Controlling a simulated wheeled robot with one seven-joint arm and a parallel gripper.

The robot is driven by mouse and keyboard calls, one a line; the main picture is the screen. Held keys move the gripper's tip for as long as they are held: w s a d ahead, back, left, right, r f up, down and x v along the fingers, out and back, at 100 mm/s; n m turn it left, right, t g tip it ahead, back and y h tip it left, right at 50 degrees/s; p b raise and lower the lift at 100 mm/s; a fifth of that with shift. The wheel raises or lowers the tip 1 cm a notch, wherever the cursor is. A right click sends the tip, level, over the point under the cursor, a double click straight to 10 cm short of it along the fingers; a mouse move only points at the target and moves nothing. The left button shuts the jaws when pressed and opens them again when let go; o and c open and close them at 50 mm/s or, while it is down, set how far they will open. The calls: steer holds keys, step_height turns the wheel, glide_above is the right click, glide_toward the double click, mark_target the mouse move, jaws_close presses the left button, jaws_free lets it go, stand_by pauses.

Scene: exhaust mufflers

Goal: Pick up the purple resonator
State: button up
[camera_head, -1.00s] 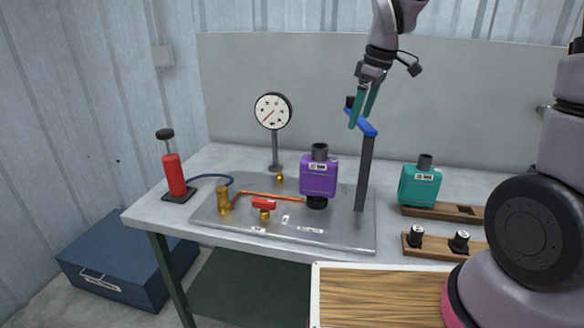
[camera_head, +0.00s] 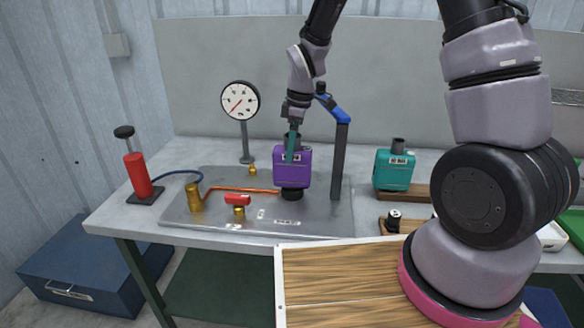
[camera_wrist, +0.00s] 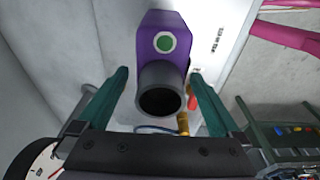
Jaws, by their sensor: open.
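The purple resonator (camera_head: 292,172) stands upright on a black base on the metal plate, between the red-handled valve and the dark post. Its dark pipe neck is at its top. My gripper (camera_head: 292,150) is over it, fingers pointing down, in front of the neck in the head view. In the wrist view the green fingers of my gripper (camera_wrist: 155,90) are apart, one on each side of the resonator's dark neck (camera_wrist: 160,90). A gap shows on both sides, so nothing is gripped. A green dot marks the purple body (camera_wrist: 167,25).
The dark post (camera_head: 340,160) with a blue arm (camera_head: 335,108) stands close on the right. A teal resonator (camera_head: 394,170) stands farther right. A gauge (camera_head: 240,101), red valve (camera_head: 237,199) and red pump (camera_head: 138,175) are on the left.

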steer(key=shift+a+f, duration=0.15)
steer(key=shift+f, duration=1.05)
steer(key=c, duration=1.2)
steer(key=shift+r, duration=0.1)
